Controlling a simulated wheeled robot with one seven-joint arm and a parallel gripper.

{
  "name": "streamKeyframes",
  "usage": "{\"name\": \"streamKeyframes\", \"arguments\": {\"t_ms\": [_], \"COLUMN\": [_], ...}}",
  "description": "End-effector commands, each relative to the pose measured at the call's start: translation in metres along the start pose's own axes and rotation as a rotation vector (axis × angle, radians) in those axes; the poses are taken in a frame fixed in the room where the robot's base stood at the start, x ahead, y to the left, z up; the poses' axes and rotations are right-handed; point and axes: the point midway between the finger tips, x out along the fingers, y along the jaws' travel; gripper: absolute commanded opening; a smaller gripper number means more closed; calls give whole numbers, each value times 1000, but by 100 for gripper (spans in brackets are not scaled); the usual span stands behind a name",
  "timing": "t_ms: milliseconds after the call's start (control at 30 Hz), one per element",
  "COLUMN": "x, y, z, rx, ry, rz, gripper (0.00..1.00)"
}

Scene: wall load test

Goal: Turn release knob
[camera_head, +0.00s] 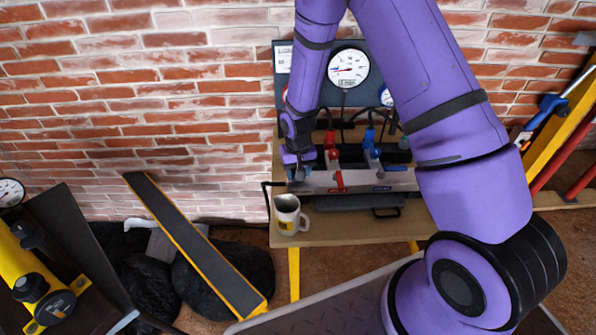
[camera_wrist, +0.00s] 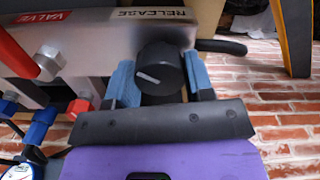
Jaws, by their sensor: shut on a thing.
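The release knob (camera_wrist: 160,66) is a round black knob with a white pointer line, set in the grey metal panel below the RELEASE label (camera_wrist: 153,13) in the wrist view. My gripper (camera_wrist: 160,78) has its two blue-padded fingers on either side of the knob and is shut on it. In the head view my gripper (camera_head: 298,166) is at the left end of the pump unit (camera_head: 350,181) on the bench. The knob is hard to make out there, mostly hidden by the gripper.
A pressure gauge (camera_head: 348,68) is on the board behind. A white mug (camera_head: 287,214) stands on the wooden bench (camera_head: 345,229), close below the gripper. A brick wall (camera_head: 150,100) rises behind.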

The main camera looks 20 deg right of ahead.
Motion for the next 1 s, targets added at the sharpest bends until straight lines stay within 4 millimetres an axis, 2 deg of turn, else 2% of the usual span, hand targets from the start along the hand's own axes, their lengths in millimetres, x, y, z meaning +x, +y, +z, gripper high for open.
{"name": "streamKeyframes", "arguments": {"t_ms": [500,1000], "x": [0,0], "y": [0,0], "z": [0,0], "rx": [-438,-605], "ry": [0,0], "rz": [0,0], "gripper": [24,24]}}
